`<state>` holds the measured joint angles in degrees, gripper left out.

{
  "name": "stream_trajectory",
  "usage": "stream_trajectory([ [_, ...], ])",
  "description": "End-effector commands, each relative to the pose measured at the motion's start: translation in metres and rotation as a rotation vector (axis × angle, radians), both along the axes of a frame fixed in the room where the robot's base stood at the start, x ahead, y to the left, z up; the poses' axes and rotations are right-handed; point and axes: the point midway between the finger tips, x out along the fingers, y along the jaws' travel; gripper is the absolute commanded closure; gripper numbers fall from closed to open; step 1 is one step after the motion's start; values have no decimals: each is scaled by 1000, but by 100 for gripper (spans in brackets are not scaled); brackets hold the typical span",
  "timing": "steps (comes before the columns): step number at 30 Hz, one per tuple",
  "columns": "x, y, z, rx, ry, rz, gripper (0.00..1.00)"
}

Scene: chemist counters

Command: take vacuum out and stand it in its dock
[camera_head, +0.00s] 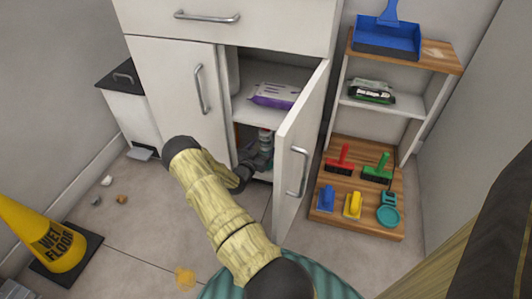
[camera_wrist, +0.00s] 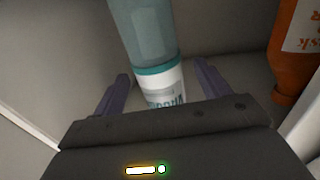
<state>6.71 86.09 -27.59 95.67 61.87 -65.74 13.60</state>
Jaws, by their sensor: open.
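My gripper (camera_wrist: 160,92) is open inside the lower cabinet, one finger on each side of an upright cylindrical thing (camera_wrist: 158,75) with a blue-grey body, a teal band and a white lettered part. I cannot tell whether this is the vacuum, or whether the fingers touch it. In the head view my gripper (camera_head: 260,158) reaches past the open right door, with a small light-coloured item (camera_head: 265,136) just beyond it. I make out no clear dock. A teal item (camera_head: 388,214) lies on the wooden board (camera_head: 330,222) at right; I cannot tell what it is.
The open cabinet door (camera_head: 300,150) stands right of my arm. A purple and white pack (camera_head: 275,94) lies on the shelf above. An orange bottle (camera_wrist: 295,50) stands right of my gripper. Several brushes share the board. A wet floor sign (camera_head: 58,240) stands left.

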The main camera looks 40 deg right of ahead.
Motion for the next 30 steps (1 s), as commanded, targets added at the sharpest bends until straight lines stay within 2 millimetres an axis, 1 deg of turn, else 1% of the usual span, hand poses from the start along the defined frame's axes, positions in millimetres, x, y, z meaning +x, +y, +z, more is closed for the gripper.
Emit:
stream_trajectory([
  [1,1,-6,-4,-2,-3,-1,24],
  [9,9,-35,-4,-2,-4,-1,24],
  [12,10,-40,-2,-2,-2,-1,24],
  [28,11,-40,0,-1,0,0,24],
  [29,11,-40,0,-1,0,0,28],
  [30,11,-40,0,-1,0,0,36],
])
